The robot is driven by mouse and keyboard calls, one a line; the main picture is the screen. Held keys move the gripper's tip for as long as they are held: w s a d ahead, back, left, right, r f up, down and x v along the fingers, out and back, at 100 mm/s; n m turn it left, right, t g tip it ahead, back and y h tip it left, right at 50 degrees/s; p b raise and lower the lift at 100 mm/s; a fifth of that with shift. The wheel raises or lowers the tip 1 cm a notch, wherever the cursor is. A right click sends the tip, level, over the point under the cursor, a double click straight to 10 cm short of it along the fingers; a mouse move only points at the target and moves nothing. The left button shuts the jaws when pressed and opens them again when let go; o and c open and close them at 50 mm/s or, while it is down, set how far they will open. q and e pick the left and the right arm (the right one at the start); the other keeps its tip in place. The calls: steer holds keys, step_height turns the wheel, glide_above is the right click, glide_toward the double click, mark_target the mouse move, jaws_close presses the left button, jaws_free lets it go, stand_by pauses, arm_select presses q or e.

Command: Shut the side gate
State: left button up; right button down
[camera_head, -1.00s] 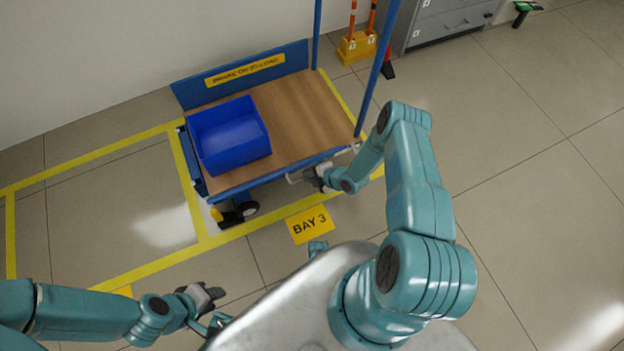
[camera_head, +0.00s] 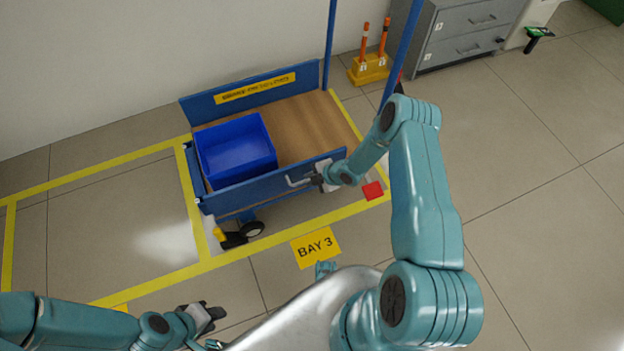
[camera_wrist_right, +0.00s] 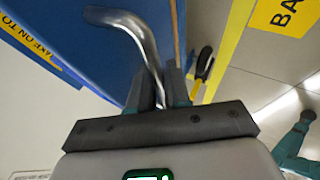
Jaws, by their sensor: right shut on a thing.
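The side gate (camera_head: 275,188) is a blue panel along the near long side of the cart. It stands raised above the deck edge; whether it is fully upright or latched I cannot tell. Its bent metal handle (camera_head: 298,182) also shows in the right wrist view (camera_wrist_right: 143,42). My right gripper (camera_head: 320,182) is shut on the handle, with the bar between its jaws in the wrist view (camera_wrist_right: 162,92). My left gripper (camera_head: 213,314) is low at the left, away from the cart and gate; its finger opening is unclear.
A blue bin (camera_head: 236,150) sits on the wooden deck (camera_head: 310,122). The far board (camera_head: 222,104) carries a yellow label. Blue posts rise at the cart's right end. A red square (camera_head: 373,190) lies by the yellow floor line. Grey drawers (camera_head: 460,35) stand behind; floor at right is clear.

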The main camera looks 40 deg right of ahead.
steer(key=shift+w+d+r, duration=0.1)
steer(key=shift+w, duration=0.1)
steer(key=c, duration=1.2)
jaws_free()
steer(key=shift+o, duration=0.2)
steer(key=p+v, duration=0.4)
steer(key=v, duration=1.2)
steer(key=shift+s+r+p, duration=0.15)
steer(key=shift+p, duration=0.25)
